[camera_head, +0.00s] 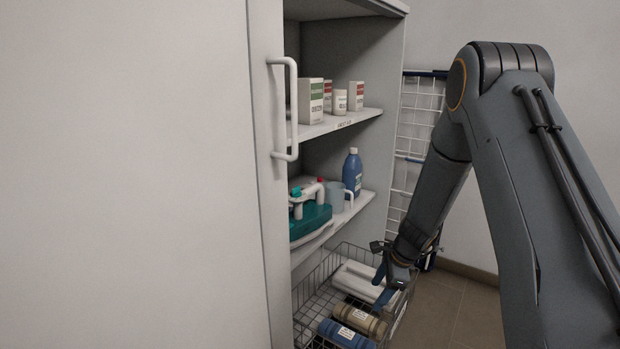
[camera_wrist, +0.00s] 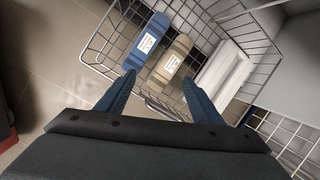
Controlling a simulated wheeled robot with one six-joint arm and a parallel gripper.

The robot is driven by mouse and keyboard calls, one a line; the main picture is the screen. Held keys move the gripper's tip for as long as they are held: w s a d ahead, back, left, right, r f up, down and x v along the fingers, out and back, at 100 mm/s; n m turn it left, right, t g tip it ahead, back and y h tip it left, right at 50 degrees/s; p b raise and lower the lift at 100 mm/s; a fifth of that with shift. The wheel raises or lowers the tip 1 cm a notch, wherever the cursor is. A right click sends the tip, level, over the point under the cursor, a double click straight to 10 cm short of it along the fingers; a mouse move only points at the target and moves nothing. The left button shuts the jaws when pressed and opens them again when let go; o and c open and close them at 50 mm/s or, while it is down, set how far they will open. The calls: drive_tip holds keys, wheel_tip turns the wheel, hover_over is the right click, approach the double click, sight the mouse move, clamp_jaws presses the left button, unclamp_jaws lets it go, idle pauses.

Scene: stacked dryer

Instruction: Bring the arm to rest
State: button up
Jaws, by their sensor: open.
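My gripper (camera_wrist: 157,92) is open, with its two blue fingers apart and nothing between them. In the head view my gripper (camera_head: 381,285) points down at the front right edge of a wire basket (camera_head: 318,283). The basket holds a blue roll (camera_head: 345,335), a tan roll (camera_head: 360,319) and a white item (camera_head: 358,280). In the wrist view the blue roll (camera_wrist: 149,40) and the tan roll (camera_wrist: 171,62) lie beyond the fingertips, apart from them. My arm reaches down from the upper right, bent at the elbow.
A tall cabinet stands open, its door handle (camera_head: 286,108) at left. A white wire rack (camera_head: 417,120) hangs behind my arm. Floor (camera_head: 465,310) shows right of the basket.

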drive_tip(key=s+a+r+n+h, duration=0.1)
drive_tip(key=s+r+n+h, duration=0.1)
drive_tip(key=s+r+n, duration=0.9)
drive_tip(key=s+a+r+n+h, duration=0.1)
drive_tip(key=s+r+n, duration=0.7)
drive_tip(key=s, duration=0.6)
drive_tip(key=s+a+r+n+g+y, duration=0.1)
drive_tip(key=s+a+r+n, duration=0.3)
drive_tip(key=s+a, duration=0.5)
drive_tip(key=s+a+r+n+g+y, duration=0.15)
drive_tip(key=s+a+r, duration=0.4)
drive_tip(key=a, duration=0.65)
drive_tip(key=d+r+m+h+p, duration=0.1)
drive_tip(key=d+r+m+p, duration=0.1)
drive_tip(key=d+r+p, duration=0.8)
drive_tip(key=d+r+m+h+p, duration=0.1)
drive_tip(key=d+r+m+p, duration=0.2)
drive_tip(key=d+r+p, duration=0.7)
wheel_tip(320, 180, up, 5)
drive_tip(key=s+p, duration=0.1)
drive_tip(key=p, duration=1.3)
drive_tip(key=shift+d+p, duration=0.35)
drive_tip(key=shift+f+h, duration=0.1)
drive_tip(key=shift+h, duration=0.15)
